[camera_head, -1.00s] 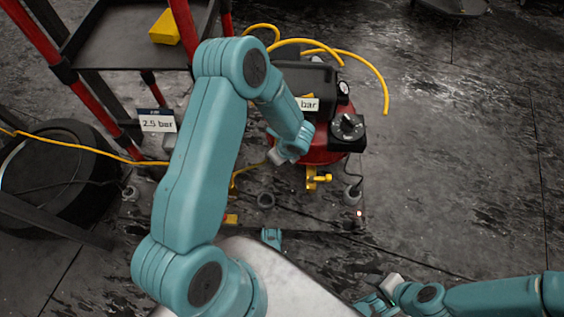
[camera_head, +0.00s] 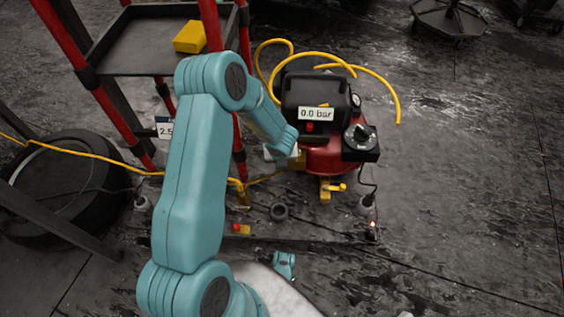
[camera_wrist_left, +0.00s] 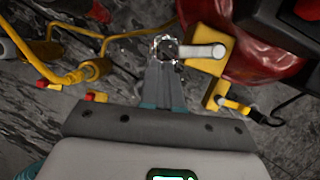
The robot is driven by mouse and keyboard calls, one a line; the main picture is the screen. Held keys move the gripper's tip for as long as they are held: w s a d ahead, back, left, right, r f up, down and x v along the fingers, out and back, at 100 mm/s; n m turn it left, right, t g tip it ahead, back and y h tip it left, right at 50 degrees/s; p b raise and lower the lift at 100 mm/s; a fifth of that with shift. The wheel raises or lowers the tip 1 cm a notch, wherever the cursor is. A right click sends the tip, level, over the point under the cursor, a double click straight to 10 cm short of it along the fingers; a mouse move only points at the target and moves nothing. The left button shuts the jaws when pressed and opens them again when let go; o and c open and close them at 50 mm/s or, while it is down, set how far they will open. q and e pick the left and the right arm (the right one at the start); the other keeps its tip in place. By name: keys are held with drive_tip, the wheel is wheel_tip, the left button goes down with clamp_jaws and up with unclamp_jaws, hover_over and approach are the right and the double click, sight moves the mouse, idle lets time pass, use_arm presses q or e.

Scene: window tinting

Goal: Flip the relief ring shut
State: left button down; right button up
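The relief ring (camera_wrist_left: 166,45) is a small bright metal ring with a dark centre, in the left wrist view. It sits beside a white cylinder (camera_wrist_left: 204,51) on a yellow block (camera_wrist_left: 211,47) by the red tank. My left gripper (camera_wrist_left: 165,62) has its two grey fingers close together, tips at the ring's near edge. No gap shows between them, and I cannot tell whether they pinch the ring. In the head view my left arm comes down beside the red compressor (camera_head: 328,157), and the fingertips and ring cannot be made out there. My right gripper is not in view.
The compressor has a black box with a 0.0 bar label (camera_head: 315,114) and a black knob box (camera_head: 361,142). A yellow hose (camera_head: 398,100) loops behind it. A cart shelf (camera_head: 135,61) on red posts and a tire (camera_head: 70,190) stand left. Floor at right is clear.

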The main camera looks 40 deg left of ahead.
use_arm(q)
drive_tip(key=shift+a+f+m, duration=0.1)
drive_tip(key=shift+a+m, duration=0.2)
drive_tip(key=shift+m, duration=0.1)
drive_tip(key=shift+w+d, duration=0.1)
drive_tip(key=shift+w, duration=0.05)
drive_tip(key=shift+w+d+p, duration=0.35)
drive_tip(key=shift+w+d, duration=0.05)
drive_tip(key=shift+w, duration=0.25)
drive_tip(key=shift+d, duration=0.1)
